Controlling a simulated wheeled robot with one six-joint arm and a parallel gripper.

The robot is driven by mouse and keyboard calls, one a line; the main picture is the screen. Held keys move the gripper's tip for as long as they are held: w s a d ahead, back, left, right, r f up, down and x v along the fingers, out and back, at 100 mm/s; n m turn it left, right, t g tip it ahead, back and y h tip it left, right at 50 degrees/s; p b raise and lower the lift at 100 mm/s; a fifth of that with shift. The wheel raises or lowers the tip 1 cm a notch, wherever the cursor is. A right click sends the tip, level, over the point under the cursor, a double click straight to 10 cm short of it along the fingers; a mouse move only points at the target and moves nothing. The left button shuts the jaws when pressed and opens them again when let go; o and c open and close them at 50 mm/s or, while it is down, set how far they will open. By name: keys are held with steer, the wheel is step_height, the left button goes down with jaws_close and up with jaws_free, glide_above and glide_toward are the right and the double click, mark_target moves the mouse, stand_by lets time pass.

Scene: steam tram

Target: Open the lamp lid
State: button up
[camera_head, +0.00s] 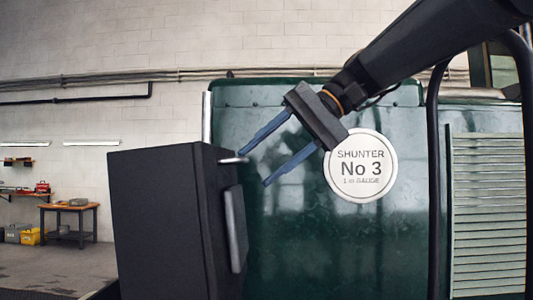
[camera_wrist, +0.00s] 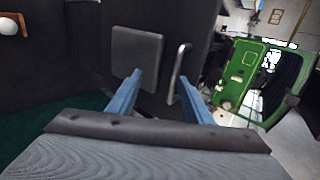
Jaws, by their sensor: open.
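A black box-shaped lamp (camera_head: 160,222) stands at the lower left of the head view, in front of the green engine side. A short light metal handle (camera_head: 234,160) sticks out near its top right edge, above a dark grey raised plate (camera_head: 237,228). In the wrist view the grey plate (camera_wrist: 136,58) lies beside the slim metal handle (camera_wrist: 180,66). My gripper (camera_head: 252,168) is open, its blue fingers angled down and left, with the upper fingertip close by the handle.
The green engine side (camera_head: 300,235) with a round white "SHUNTER No 3" plate (camera_head: 360,166) is close behind my gripper. A black rail (camera_head: 434,200) stands at the right. A workbench (camera_head: 69,208) is far left.

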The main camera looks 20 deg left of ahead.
steer(key=shift+w+f, duration=0.15)
steer(key=shift+f, duration=0.5)
steer(key=shift+r, duration=0.25)
steer(key=b+v, duration=0.1)
steer(key=v, duration=0.6)
steer(key=shift+d+r, duration=0.2)
steer(key=shift+d, duration=0.1)
